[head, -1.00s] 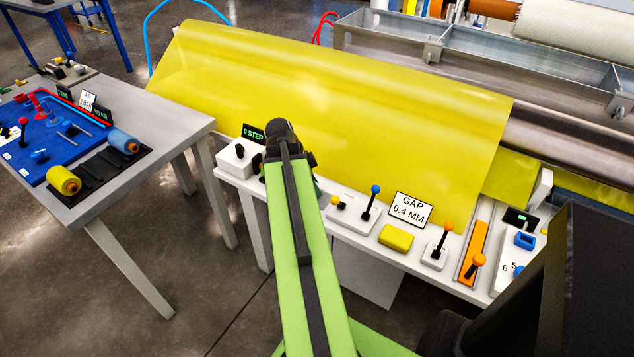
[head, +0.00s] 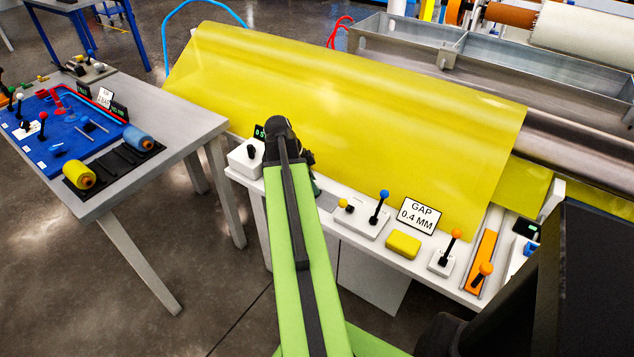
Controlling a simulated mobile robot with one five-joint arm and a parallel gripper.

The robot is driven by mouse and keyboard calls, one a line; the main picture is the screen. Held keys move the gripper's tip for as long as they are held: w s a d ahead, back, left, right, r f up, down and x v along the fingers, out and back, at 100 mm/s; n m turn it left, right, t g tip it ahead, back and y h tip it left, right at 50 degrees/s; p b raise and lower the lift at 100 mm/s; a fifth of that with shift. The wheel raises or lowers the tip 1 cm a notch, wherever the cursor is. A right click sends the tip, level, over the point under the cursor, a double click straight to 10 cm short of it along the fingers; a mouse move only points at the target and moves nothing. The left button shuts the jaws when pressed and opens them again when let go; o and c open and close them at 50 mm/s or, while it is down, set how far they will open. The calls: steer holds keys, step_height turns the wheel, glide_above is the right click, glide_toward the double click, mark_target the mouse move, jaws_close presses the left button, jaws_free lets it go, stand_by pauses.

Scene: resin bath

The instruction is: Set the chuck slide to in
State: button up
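No label for the chuck slide can be read, so I cannot tell for certain which control it is. The handle is near the strip's front end. My green arm reaches forward over the bench's front edge and ends in a dark joint in front of the yellow sheet. My gripper is hidden behind the arm, so its fingers do not show. The arm is well left of the orange strip.
The bench holds a blue-knobbed lever (head: 384,196), a yellow block (head: 403,243), a gap sign (head: 419,214) and an orange-knobbed lever (head: 455,237). A yellow sheet (head: 350,120) hangs behind. A grey table (head: 175,115) at left carries a blue tray (head: 55,165) and spools. Floor between is clear.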

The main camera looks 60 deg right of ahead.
steer(key=o, duration=0.4)
steer(key=shift+d, duration=0.1)
steer(key=p+v, duration=1.6)
steer(key=v, duration=0.1)
steer(key=shift+r, duration=0.2)
